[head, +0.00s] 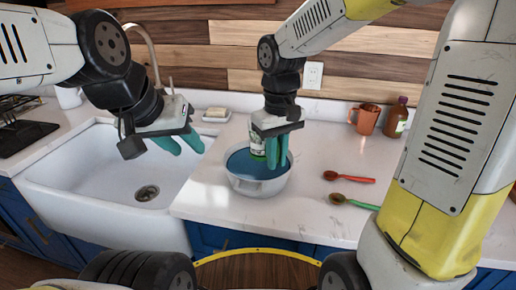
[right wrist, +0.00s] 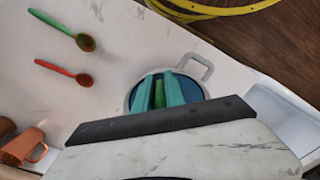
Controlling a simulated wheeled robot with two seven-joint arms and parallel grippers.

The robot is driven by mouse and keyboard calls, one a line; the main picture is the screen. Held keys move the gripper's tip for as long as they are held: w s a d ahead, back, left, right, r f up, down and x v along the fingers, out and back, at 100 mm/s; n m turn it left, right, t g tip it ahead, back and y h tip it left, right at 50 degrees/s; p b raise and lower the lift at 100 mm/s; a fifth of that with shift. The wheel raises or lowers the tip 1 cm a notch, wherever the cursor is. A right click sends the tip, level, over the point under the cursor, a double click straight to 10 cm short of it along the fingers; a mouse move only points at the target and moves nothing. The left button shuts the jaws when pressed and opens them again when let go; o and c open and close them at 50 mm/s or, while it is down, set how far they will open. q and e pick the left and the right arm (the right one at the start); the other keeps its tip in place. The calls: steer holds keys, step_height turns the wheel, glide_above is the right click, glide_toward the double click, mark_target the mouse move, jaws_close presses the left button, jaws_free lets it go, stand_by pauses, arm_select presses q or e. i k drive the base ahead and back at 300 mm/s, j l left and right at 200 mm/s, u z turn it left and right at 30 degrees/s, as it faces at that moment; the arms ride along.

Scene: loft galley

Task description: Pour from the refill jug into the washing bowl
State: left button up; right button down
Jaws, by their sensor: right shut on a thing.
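The washing bowl (head: 262,188) is a round metal bowl with blue inside, on the counter right of the sink. My right gripper (head: 277,152) points down over it, shut on what looks like the refill jug (head: 257,141), white with a green label. The fingers hide most of the jug, and I cannot tell its tilt. In the right wrist view a green strip of it shows between the teal fingers (right wrist: 158,92), with the bowl (right wrist: 131,92) behind. No stream is visible. My left gripper (head: 180,143) hangs open and empty over the sink's right side.
The white sink (head: 80,175) is on the left; a soap dish (head: 216,115) stands behind it. A red spoon (head: 348,178) and a green spoon (head: 352,202) lie right of the bowl. A copper mug (head: 366,119) and a brown bottle (head: 396,119) stand at the back right.

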mark_target(250, 178)
steer(key=k, duration=1.5)
